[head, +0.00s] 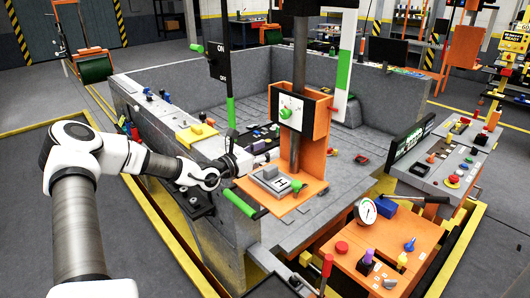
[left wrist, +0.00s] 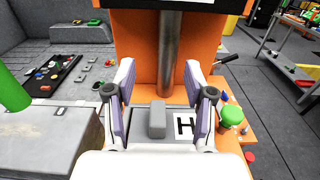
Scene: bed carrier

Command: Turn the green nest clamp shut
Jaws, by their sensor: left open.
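The green clamp knob (head: 296,186) stands at the right of a grey plate (head: 272,180) marked H, on the orange carrier shelf (head: 290,203). In the left wrist view the green knob (left wrist: 231,117) is to the right of both fingers, apart from them. My left gripper (head: 233,158) is at the left edge of the shelf. In the left wrist view my left gripper (left wrist: 158,80) is open, its fingers on either side of the grey upright block (left wrist: 157,118) on the plate. I cannot tell whether they touch it. My right gripper is out of view.
An orange bracket with a dial panel (head: 289,110) and a post rises behind the shelf. A green-gripped bar (head: 241,205) is below my left gripper. An orange bench with a gauge (head: 367,210) stands at the right. A grey walled bed surrounds the carrier.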

